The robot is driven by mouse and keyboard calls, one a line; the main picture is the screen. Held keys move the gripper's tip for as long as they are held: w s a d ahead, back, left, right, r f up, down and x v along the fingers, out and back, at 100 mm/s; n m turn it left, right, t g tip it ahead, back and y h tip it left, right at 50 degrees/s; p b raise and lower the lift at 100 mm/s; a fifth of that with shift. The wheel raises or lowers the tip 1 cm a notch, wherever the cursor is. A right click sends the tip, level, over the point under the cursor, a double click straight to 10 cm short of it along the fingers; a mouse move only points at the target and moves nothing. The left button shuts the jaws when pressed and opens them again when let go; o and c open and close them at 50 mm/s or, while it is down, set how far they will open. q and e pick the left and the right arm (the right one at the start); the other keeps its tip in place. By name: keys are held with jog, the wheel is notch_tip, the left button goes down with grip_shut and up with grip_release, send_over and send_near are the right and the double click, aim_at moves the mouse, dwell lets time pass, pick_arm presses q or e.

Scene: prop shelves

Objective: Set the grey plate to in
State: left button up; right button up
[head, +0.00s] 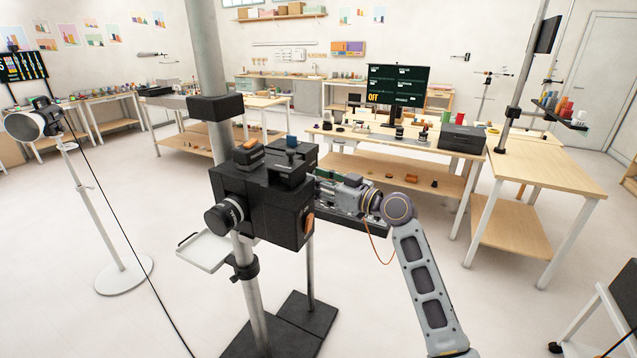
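A pale grey plate (204,251) with a raised rim sticks out low on the left side of a stand, below a black box-shaped device (262,200). It may be the grey plate of the task; I cannot be sure. The device sits on a grey post and has a round black knob (223,214) on its left and an orange part on its right side. My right arm comes in from the bottom right. My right gripper (328,192) is just right of the device, apart from the pale plate. Its fingertips are partly hidden by the device. My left gripper is not in view.
A lamp stand (108,230) with a trailing black cable is at left. The stand's dark base (305,312) is on the floor. A wooden workbench (400,150) with a monitor (398,86) stands behind. A cart (605,310) is at lower right. The floor between is clear.

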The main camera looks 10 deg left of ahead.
jog(key=shift+s+a, duration=0.1)
jog(key=shift+s, duration=0.1)
jog(key=v, duration=1.2)
dwell(0.7)
